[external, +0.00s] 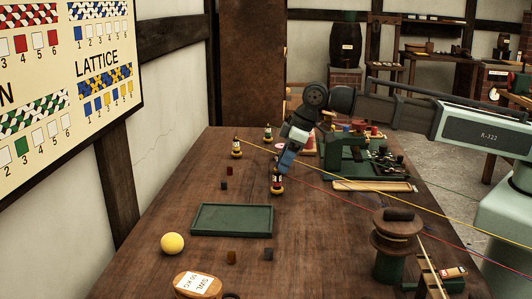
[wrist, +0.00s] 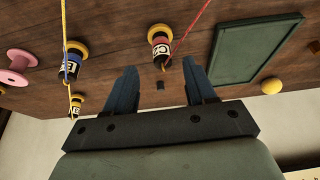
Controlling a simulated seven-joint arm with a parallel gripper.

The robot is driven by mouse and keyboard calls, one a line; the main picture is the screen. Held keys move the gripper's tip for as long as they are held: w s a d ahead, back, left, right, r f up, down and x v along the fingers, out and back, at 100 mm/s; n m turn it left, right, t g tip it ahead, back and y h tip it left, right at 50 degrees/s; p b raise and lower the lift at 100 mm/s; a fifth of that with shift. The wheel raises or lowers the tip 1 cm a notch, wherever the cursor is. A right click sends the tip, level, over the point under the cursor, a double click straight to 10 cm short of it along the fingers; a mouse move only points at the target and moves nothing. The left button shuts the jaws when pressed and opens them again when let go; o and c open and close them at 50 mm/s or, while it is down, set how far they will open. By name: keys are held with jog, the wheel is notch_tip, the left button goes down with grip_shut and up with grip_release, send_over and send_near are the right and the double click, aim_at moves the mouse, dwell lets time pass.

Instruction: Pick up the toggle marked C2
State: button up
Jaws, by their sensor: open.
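A dark toggle with a red band, yellow end and white label (wrist: 160,45), which seems to read C2, stands on the bench with a red cord at it. It also shows in the external view at the tip of my arm (external: 277,187). My gripper (wrist: 161,76) is open and empty. Its two blue fingers point toward this toggle, which appears between and just beyond the fingertips. In the external view my gripper (external: 278,173) overlaps the toggle's upper part, so the exact gap is hidden.
Another labelled toggle (wrist: 72,62) with blue and yellow cords and a further toggle (wrist: 77,105) stand to the left, by a pink spool (wrist: 14,67). A green tray (external: 232,220), yellow ball (external: 172,243) and small blocks lie nearby. Taut cords cross the bench's right side.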

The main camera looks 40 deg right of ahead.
aim_at(277, 175)
jog(key=shift+x, duration=2.7)
jog(key=shift+s+a+r, duration=0.1)
jog(key=shift+c, duration=0.5)
grip_shut()
